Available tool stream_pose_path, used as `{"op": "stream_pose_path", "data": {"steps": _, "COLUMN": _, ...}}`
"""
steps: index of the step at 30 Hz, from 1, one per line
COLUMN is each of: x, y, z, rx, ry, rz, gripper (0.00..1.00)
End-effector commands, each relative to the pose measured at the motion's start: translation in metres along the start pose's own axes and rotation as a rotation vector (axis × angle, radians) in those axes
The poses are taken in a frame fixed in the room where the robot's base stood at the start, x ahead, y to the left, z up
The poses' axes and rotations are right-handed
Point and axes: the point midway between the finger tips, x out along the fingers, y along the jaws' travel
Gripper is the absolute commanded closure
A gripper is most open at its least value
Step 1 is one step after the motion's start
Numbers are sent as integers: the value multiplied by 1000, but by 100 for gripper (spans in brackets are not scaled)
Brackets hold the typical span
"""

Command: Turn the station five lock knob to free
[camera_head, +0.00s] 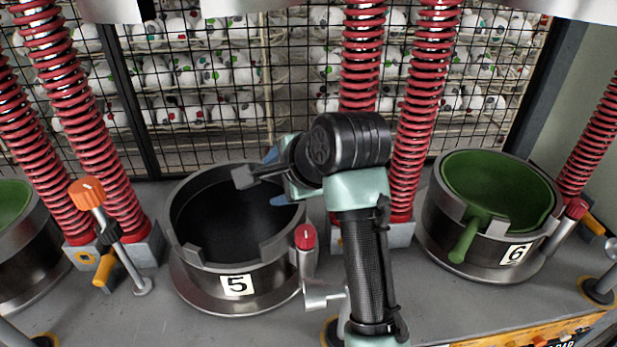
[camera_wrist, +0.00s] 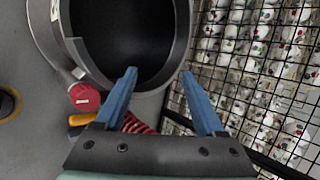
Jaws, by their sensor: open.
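The station five cylinder (camera_head: 236,255) is an open metal drum with a dark interior and a "5" label on its front. A red knob (camera_head: 305,237) stands on a short metal post at its right front side, with a bent metal handle below. The red knob also shows in the wrist view (camera_wrist: 84,97), with a pale mark on its face, left of my fingers. My gripper (camera_head: 274,178) is over the right part of the drum, its blue fingers (camera_wrist: 158,73) apart and empty. It does not touch the knob. I cannot read the mark's setting.
Station six (camera_head: 515,255), with a green pan inside, stands to the right. An orange-topped lever (camera_head: 87,194) stands left of station five. Red springs (camera_head: 414,120) and a wire mesh with white balls (camera_head: 215,70) close off the back. The grey deck before station five is partly clear.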

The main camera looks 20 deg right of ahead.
Motion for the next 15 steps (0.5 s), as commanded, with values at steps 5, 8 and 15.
{"op": "stream_pose_path", "data": {"steps": 5, "x": -45, "y": -6, "z": -24, "rx": 290, "ry": 6, "rz": 219, "gripper": 29}}
{"op": "stream_pose_path", "data": {"steps": 8, "x": -67, "y": -2, "z": -35, "rx": 448, "ry": 22, "rz": 332, "gripper": 29}}
{"op": "stream_pose_path", "data": {"steps": 15, "x": -108, "y": 10, "z": -52, "rx": 717, "ry": 73, "rz": 525, "gripper": 29}}
